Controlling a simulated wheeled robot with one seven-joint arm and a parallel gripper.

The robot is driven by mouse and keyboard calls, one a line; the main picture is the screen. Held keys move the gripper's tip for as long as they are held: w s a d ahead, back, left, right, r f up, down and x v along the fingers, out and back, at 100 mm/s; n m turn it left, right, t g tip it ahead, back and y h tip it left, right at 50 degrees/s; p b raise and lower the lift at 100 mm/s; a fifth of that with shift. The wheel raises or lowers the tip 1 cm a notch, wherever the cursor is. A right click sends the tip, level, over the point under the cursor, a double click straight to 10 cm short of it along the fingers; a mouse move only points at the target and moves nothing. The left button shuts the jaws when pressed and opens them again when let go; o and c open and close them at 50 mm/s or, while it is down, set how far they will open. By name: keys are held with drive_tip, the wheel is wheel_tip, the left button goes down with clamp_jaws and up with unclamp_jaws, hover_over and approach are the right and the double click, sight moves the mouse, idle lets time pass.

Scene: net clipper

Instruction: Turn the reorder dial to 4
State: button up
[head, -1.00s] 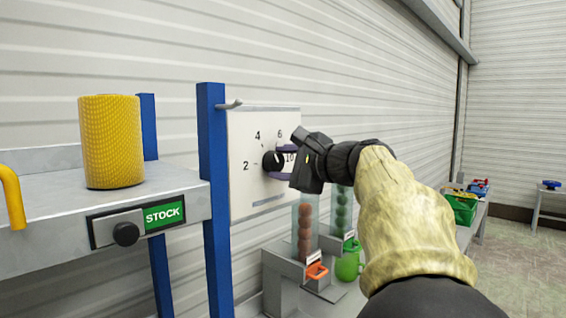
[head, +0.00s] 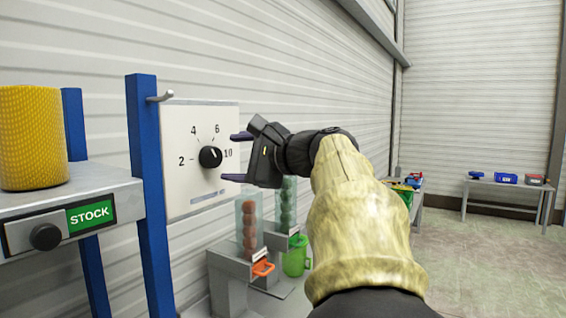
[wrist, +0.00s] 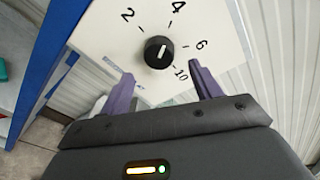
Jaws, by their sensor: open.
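The reorder dial (head: 210,157) is a black round knob with a white pointer line on a white panel (head: 180,190) marked 2, 4, 6 and 10. Its pointer line is turned upward toward the 4 and 6 side; I cannot tell exactly which mark it meets. The dial also shows in the wrist view (wrist: 158,51), clear of both fingers. My gripper (head: 237,157) is open and empty, its purple fingers apart, just to the right of the dial and off it. In the wrist view, the gripper (wrist: 161,73) has the dial beyond and between its fingertips.
A blue post (head: 145,180) with a hook stands left of the panel. Beside it is a shelf with a yellow roll (head: 32,138) and a STOCK label (head: 90,214). Below the panel are clear tubes (head: 249,225) of balls and a green mug (head: 296,256). A table (head: 500,187) stands far right.

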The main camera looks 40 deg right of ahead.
drive_tip(key=b+v, duration=0.2)
drive_tip(key=v, duration=1)
drive_tip(key=shift+s, duration=0.3)
drive_tip(key=shift+d, duration=0.1)
drive_tip(key=w+a+f+n+g+h, duration=0.1)
drive_tip(key=w+a+f+n+g, duration=0.25)
drive_tip(key=f, duration=1.05)
drive_tip(key=w+a+f+g, duration=0.2)
drive_tip(key=w+f+g, duration=0.3)
drive_tip(key=f, duration=0.8)
drive_tip(key=s+a+f+n+g+h, duration=0.1)
drive_tip(key=s+a+f+n, duration=0.2)
drive_tip(key=f, duration=0.6)
drive_tip(key=s+a+f+n+g+h, duration=0.1)
drive_tip(key=s+a+f+n+g, duration=0.1)
drive_tip(key=s+a+f+n, duration=0.2)
drive_tip(key=s+a+f+n+g+h, duration=0.1)
drive_tip(key=s+a+f+n+g, duration=0.1)
drive_tip(key=a+f+n, duration=0.6)
wheel_tip(320, 180, down, 6)
drive_tip(key=shift+s+f+n+h, duration=0.1)
drive_tip(key=shift+s+n+h, duration=0.2)
drive_tip(key=shift+s+n, duration=0.45)
